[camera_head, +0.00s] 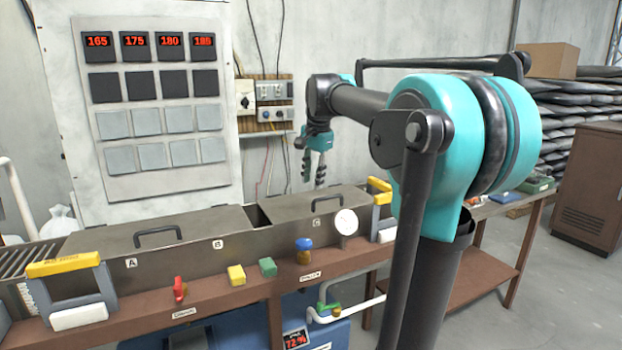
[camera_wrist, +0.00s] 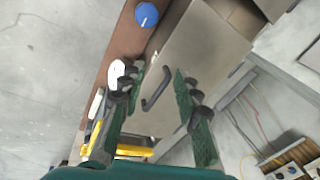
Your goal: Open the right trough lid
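The right trough lid (camera_head: 300,206) is a flat grey-brown metal panel marked C, lying down over the right part of the trough. Its dark bar handle (camera_head: 327,199) stands up from the top. My gripper (camera_head: 314,180) hangs above this lid, pointing down, with its fingers apart and nothing between them. In the wrist view the lid (camera_wrist: 200,50) fills the middle, and the handle (camera_wrist: 156,92) shows between the two open fingers of my gripper (camera_wrist: 158,76). The fingers appear to be above the handle; contact is not visible.
The left lid (camera_head: 160,228) with its own handle lies flat, with a gap between the lids. A round gauge (camera_head: 346,222), a blue knob (camera_head: 304,244) and a yellow-topped bracket (camera_head: 380,205) stand near the right lid. A control panel (camera_head: 160,110) rises behind the trough.

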